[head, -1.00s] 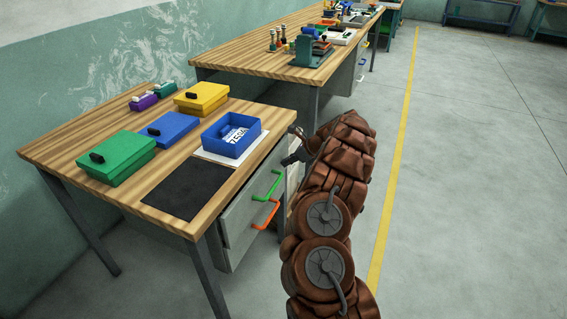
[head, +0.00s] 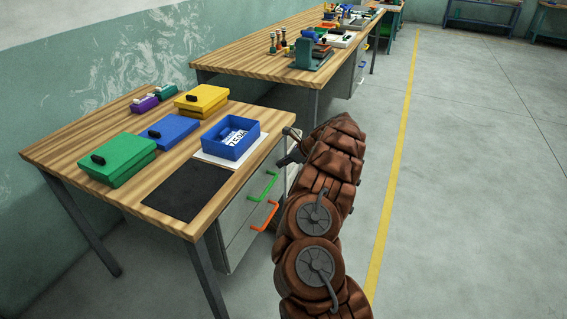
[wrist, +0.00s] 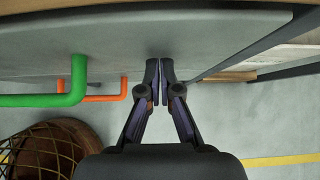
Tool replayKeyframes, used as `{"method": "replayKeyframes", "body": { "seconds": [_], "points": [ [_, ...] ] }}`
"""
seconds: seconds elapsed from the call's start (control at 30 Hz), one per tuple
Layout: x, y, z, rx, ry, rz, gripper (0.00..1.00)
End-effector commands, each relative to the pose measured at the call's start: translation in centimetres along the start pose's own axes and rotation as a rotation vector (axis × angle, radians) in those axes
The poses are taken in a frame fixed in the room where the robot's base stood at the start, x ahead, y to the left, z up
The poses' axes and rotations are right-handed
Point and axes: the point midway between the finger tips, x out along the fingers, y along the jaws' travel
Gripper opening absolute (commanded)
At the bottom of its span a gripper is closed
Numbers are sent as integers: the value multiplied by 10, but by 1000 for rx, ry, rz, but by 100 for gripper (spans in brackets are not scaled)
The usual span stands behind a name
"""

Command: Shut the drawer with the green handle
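The green handle (head: 264,186) is on the upper grey drawer front, under the right side of the near wooden table. The drawer front (head: 234,211) looks close to flush with the cabinet; I cannot tell if a small gap remains. In the wrist view the green handle (wrist: 50,99) is left of my gripper (wrist: 160,66). The fingers are together, with nothing between them, and their tips are at the grey drawer front (wrist: 200,35), touching or nearly so. In the head view my gripper (head: 283,161) is at the far end of the front, partly hidden by my arm.
An orange handle (head: 263,215) sits below the green one and also shows in the wrist view (wrist: 110,97). A brown woven basket (wrist: 50,150) stands on the floor below. Boxes and a blue tray (head: 232,150) are on the tabletop. Open floor lies to the right.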

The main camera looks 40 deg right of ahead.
Motion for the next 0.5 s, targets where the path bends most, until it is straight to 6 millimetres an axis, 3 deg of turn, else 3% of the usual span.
{"method": "replayKeyframes", "body": {
  "seconds": [0.17, 0.5],
  "points": [
    [-23, -7, -20, 8, 3, -8, 0],
    [-79, -8, -21, 9, 1, -11, 0]
  ]
}}
